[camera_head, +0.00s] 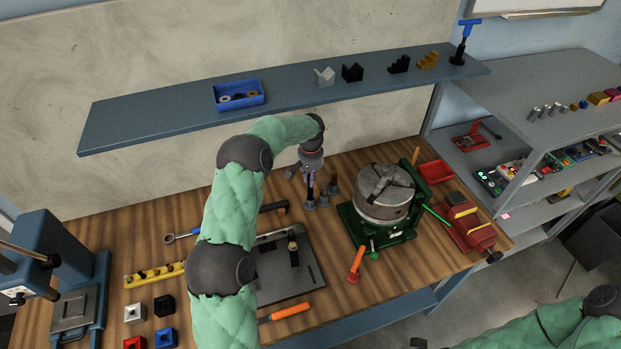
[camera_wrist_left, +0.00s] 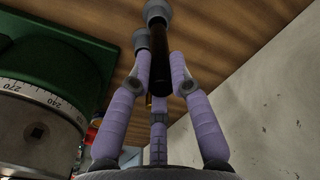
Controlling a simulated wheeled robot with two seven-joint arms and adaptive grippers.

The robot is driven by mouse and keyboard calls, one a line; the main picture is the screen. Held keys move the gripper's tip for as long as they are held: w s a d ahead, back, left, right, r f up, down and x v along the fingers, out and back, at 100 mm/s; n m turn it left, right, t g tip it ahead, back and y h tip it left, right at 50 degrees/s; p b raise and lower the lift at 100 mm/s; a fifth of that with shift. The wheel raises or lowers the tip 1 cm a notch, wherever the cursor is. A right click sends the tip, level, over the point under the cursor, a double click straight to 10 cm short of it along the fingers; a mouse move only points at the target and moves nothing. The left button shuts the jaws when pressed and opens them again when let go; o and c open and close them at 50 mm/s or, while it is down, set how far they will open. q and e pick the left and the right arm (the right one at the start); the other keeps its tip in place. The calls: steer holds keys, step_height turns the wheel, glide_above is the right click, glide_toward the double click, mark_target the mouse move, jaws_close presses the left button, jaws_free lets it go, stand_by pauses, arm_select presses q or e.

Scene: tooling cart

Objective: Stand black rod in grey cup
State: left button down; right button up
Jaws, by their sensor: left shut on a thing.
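My left gripper (camera_head: 312,194) reaches down to the back of the wooden bench, left of the green-based chuck. Its purple fingers are shut on a black rod (camera_wrist_left: 188,76), which lies between them in the left wrist view. Small grey pieces cluster at the fingertips in the head view.
The round chuck (camera_head: 385,192) on its green base stands close on the right. A blue shelf (camera_head: 285,92) hangs behind. A dark tray (camera_head: 300,281) lies in front, with a black cylinder (camera_head: 293,252) on it. A red vise (camera_head: 466,222) stands at the right.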

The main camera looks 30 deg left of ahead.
mark_target(311, 196)
arm_select(q)
steer(key=shift+f+b, duration=1.85)
steer(key=shift+f, duration=1.05)
stand_by(3.3)
steer(key=c, duration=1.1)
jaws_free()
steer(key=shift+o, duration=0.2)
steer(key=o, duration=0.4)
